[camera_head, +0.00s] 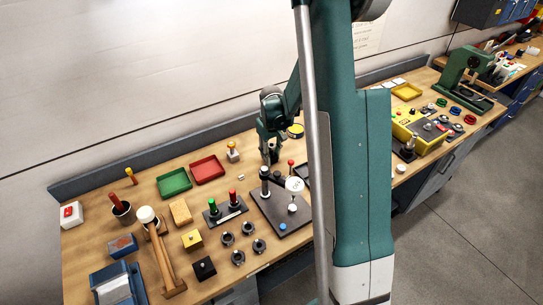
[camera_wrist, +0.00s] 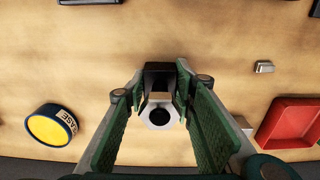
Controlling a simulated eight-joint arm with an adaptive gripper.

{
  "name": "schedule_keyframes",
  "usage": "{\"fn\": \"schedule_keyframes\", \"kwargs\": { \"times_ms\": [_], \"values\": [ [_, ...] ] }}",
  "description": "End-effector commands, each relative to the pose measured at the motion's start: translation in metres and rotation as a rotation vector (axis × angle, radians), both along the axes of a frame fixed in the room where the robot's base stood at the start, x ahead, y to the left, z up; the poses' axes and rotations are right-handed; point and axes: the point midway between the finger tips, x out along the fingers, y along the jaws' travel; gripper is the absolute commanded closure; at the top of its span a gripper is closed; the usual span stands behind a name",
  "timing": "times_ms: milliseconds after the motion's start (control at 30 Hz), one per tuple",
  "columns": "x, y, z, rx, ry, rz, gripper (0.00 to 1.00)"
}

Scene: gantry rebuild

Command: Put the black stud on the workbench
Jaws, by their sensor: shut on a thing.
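My gripper (camera_wrist: 163,82) is shut on the black stud (camera_wrist: 156,74), which sits between its green-padded fingers in the wrist view. The stud is dark, with a pale metal hex end facing the camera. In the head view my gripper (camera_head: 269,140) hangs over the back middle of the workbench (camera_head: 145,205), with a dark shape at its tips. The wooden workbench top (camera_wrist: 225,45) lies behind the stud in the wrist view. I cannot tell whether the stud's far end touches the wood.
A yellow-topped grease tin (camera_wrist: 51,125) and a red tray (camera_wrist: 288,122) flank my gripper, with a small metal block (camera_wrist: 264,67) nearby. A dark fixture plate (camera_head: 265,212) with upright posts stands in front. A green tray (camera_head: 174,182) lies left. Bare wood surrounds the stud.

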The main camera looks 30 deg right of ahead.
Motion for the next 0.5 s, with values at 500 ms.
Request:
{"fn": "schedule_keyframes", "kwargs": {
  "times_ms": [500],
  "values": [
    [0.0003, -0.0001, -0.0026, 0.0, 0.0, 0.0, 0.59]
  ]
}}
